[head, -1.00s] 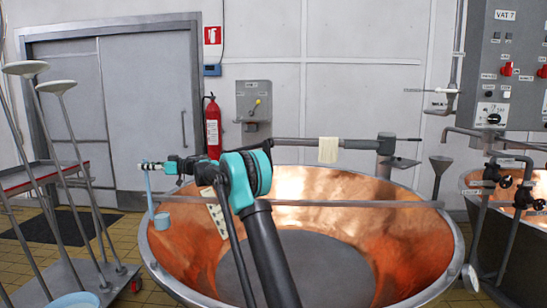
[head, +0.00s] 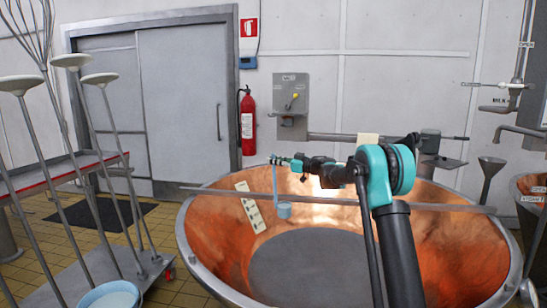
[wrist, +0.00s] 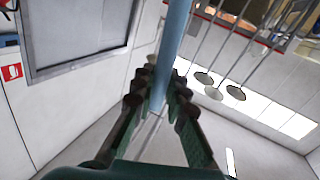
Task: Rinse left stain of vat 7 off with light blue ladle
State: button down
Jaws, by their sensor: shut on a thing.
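My gripper (head: 277,160) is shut on the light blue ladle's handle, above the copper vat (head: 470,245). The light blue ladle (head: 284,211) hangs with its cup down, inside the vat's outline; its height above the bottom is hard to judge. In the wrist view the fingers (wrist: 158,88) close around the blue handle (wrist: 172,48). I cannot make out a distinct stain on the copper wall, and whether the cup holds water is hidden. No vat number shows now.
A grey bar (head: 330,201) crosses the vat's top. A pale spotted strip (head: 250,207) lies against the inner left wall. A trolley (head: 120,272) with tall tools and a light blue basin (head: 112,297) stand at left. A fire extinguisher (head: 248,122) hangs behind.

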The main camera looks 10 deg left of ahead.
jog(key=s+a+f+n, duration=0.3)
jog(key=s+f+n, duration=0.2)
jog(key=s+f, duration=0.4)
jog(key=s+a+f+n, duration=0.4)
jog(key=s+f+n, duration=0.1)
jog(key=s+f, duration=0.4)
jog(key=s+f+n, duration=0.2)
jog(key=f+n, duration=0.2)
jog(key=f, duration=0.3)
jog(key=s+a+f+n, duration=0.1)
jog(key=f+n, duration=0.3)
jog(key=f, duration=0.4)
jog(key=shift+s+a+f+n, duration=0.2)
jog(key=shift+s+n, duration=0.1)
jog(key=shift+s, duration=0.45)
dwell(0.9)
jog(key=w+d+r+m, duration=0.3)
jog(key=w+r+m, duration=0.3)
jog(key=r, duration=0.6)
jog(key=w+d+r+m, duration=0.3)
jog(key=w+r+m, duration=0.4)
jog(key=w+r, duration=0.4)
jog(key=w+d+r+m, duration=0.3)
jog(key=w+r+m, duration=0.3)
jog(key=r, duration=0.7)
jog(key=shift+w+d+r, duration=0.15)
jog(key=shift+w+r, duration=0.1)
jog(key=shift+w, duration=1)
